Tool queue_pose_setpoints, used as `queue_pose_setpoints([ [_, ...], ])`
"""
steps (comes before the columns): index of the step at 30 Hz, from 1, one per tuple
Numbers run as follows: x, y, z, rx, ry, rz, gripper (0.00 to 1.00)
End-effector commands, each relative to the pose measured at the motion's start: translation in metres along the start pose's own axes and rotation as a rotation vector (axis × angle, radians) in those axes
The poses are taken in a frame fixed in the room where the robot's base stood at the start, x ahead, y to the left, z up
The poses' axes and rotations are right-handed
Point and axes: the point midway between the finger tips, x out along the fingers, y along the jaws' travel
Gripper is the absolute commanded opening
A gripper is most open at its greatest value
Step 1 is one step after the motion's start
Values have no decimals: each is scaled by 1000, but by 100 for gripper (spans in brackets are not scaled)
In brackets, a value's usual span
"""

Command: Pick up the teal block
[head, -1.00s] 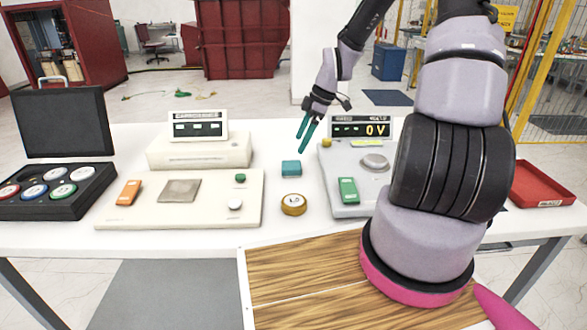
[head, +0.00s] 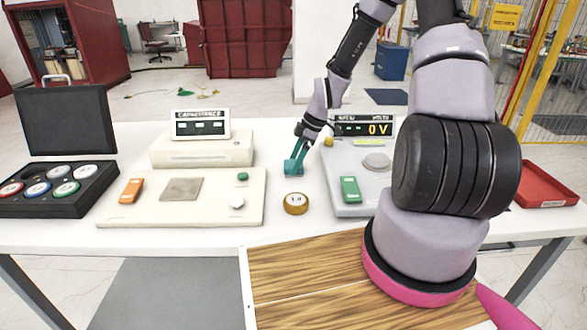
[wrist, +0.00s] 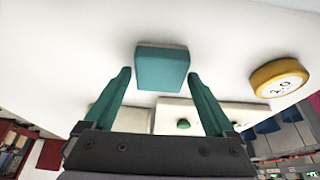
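The teal block (head: 293,169) sits on the white table between the two instruments. In the wrist view the teal block (wrist: 162,67) lies just beyond and between the two fingertips. My gripper (head: 296,160) has teal fingers and is lowered over the block in the head view, partly hiding it. In the wrist view my gripper (wrist: 158,75) is open, with a finger to each side of the block's near edge and a visible gap to each.
A brass weight (head: 296,203) stands close in front of the block. The cream capacitance instrument (head: 200,150) is to the left, and the grey ratio meter (head: 350,209) to the right. A case of coloured discs (head: 100,190) lies far left, and a red tray (head: 545,184) far right.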

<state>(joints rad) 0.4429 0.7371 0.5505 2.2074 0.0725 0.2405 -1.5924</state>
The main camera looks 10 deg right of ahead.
Motion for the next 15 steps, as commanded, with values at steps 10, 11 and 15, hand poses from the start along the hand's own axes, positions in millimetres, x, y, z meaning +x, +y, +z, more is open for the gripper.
queue_pose_setpoints([
  [10,0,0,0,0,0,0,18],
  [11,-1,0,0,-1,0,0,18],
  [15,-11,0,-4,-2,1,1,18],
])
